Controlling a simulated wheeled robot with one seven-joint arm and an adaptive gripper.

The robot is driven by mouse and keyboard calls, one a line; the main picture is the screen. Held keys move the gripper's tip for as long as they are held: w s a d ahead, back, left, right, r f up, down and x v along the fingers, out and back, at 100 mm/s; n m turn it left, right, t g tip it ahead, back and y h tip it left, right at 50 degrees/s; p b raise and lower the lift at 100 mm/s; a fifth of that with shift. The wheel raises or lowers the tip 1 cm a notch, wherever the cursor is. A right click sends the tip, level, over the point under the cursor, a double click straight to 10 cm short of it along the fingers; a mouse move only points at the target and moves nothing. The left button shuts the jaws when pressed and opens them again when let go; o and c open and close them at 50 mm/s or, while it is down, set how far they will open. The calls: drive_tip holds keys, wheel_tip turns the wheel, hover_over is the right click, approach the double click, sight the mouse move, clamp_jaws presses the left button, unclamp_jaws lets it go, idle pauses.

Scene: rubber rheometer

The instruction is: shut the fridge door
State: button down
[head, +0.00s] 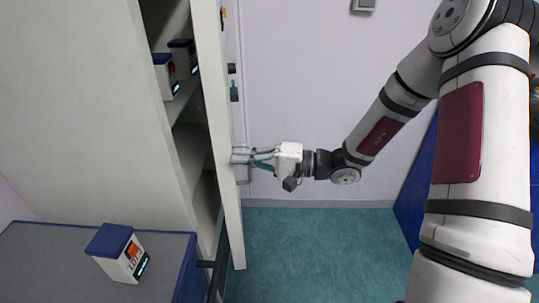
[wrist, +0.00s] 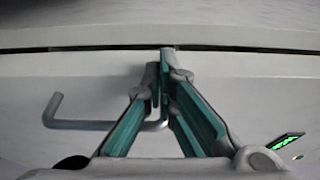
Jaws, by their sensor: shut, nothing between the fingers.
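The fridge is a tall pale cabinet (head: 95,90) at the left in the head view. Its door (head: 222,175) stands open, seen nearly edge-on, with shelves showing behind it. My gripper (head: 236,156) is shut and empty, with its fingertips at the door's outer face; I cannot tell if they touch. In the wrist view the gripper (wrist: 165,62) points at the pale door face (wrist: 60,75), near a dark gap along its edge. A grey bent door handle (wrist: 85,125) lies behind the fingers, which are not around it and hide part of it.
Boxes (head: 163,76) stand on an inner shelf. A blue-lidded box (head: 122,258) sits on a grey blue-edged bench (head: 50,262) at front left. Teal floor (head: 310,245) is clear right of the door. A blue panel (head: 415,190) stands at the right.

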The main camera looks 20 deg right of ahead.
drive_tip(key=s+a+x, duration=0.1)
drive_tip(key=s+x, duration=0.1)
drive_tip(key=x, duration=0.9)
drive_tip(key=shift+s+b, duration=0.2)
drive_tip(key=shift+b, duration=0.1)
